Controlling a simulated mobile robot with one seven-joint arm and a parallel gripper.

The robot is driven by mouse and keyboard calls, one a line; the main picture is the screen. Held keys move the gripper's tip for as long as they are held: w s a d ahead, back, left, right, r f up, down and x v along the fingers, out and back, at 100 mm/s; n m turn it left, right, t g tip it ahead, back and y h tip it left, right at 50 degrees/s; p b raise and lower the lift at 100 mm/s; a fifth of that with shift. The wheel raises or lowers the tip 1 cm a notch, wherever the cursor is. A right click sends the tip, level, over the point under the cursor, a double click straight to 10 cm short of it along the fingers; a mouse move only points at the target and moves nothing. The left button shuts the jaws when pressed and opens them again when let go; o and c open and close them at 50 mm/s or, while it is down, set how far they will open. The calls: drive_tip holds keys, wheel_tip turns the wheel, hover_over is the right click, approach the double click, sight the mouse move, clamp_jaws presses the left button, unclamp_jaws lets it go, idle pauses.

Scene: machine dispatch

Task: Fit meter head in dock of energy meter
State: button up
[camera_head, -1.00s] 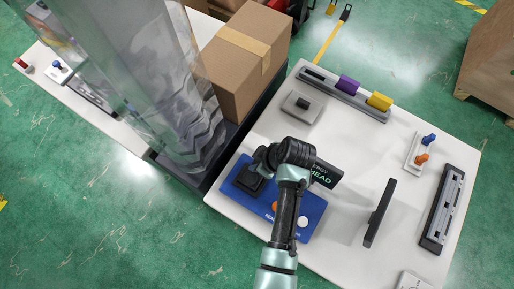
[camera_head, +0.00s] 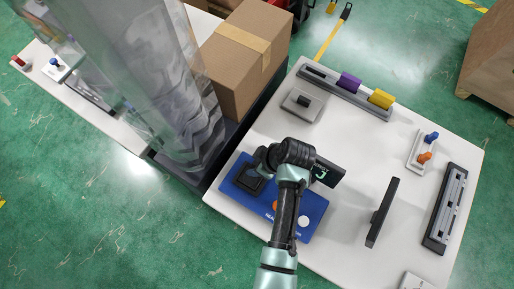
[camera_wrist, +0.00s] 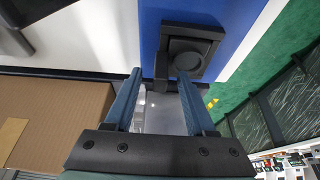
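The energy meter shows as a blue base plate (camera_head: 312,212) on the white table, with orange and white round parts. A black square piece (camera_head: 249,181) sits at its left end; it also shows in the wrist view (camera_wrist: 187,52) with a round centre. I cannot tell whether this is the bare dock or the meter head seated in it. A black panel (camera_head: 328,172) with pale lettering stands behind the plate, partly hidden by my arm. My gripper (camera_wrist: 160,80) is open beside the black square. Its fingers are apart, with nothing clearly held between them.
A dark upright panel (camera_head: 382,212) stands right of the meter. A grey rail with purple (camera_head: 348,83) and yellow (camera_head: 381,98) blocks lies at the back. A grey box (camera_head: 303,104), a switch plate (camera_head: 423,150) and a dark rail (camera_head: 444,210) are nearby. A carton (camera_head: 240,55) stands left.

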drive_tip(key=b+v, duration=0.1)
drive_tip(key=v, duration=1.2)
drive_tip(key=shift+b, duration=0.3)
drive_tip(key=shift+w+a, duration=0.1)
